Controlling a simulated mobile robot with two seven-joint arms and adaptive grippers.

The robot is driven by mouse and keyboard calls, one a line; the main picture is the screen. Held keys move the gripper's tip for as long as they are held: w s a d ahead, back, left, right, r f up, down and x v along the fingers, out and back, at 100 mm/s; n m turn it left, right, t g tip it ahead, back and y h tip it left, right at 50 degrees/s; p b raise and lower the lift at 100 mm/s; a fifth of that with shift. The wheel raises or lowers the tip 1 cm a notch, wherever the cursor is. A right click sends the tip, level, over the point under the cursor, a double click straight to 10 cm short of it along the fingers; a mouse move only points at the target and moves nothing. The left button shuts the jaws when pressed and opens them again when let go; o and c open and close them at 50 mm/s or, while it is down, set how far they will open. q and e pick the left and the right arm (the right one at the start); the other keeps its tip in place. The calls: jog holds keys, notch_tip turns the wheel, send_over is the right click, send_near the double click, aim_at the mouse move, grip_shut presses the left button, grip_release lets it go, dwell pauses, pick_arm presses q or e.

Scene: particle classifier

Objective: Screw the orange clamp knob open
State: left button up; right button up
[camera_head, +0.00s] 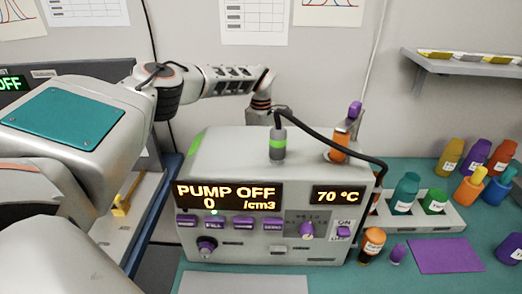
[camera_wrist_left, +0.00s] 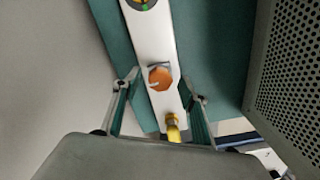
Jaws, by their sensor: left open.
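The orange clamp knob (camera_wrist_left: 160,77) shows in the left wrist view, on a long white bar (camera_wrist_left: 152,38). It looks faceted, with a grey part at its upper edge. My left gripper (camera_wrist_left: 160,90) is open, with one finger on each side of the bar. The knob appears between and slightly beyond the fingertips; no contact shows. In the head view my left arm reaches over behind the grey pump machine (camera_head: 270,165), which hides the gripper and knob. My right gripper is in neither view.
The left wrist view shows a yellow fitting (camera_wrist_left: 173,128) on the bar and a perforated grey panel (camera_wrist_left: 292,70) close on the right. In the head view, a black cable (camera_head: 330,140) loops over the machine. Several bottles, including a teal one (camera_head: 405,190), stand at the right.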

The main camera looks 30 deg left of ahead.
pick_arm(q)
jog(key=c, duration=1.1)
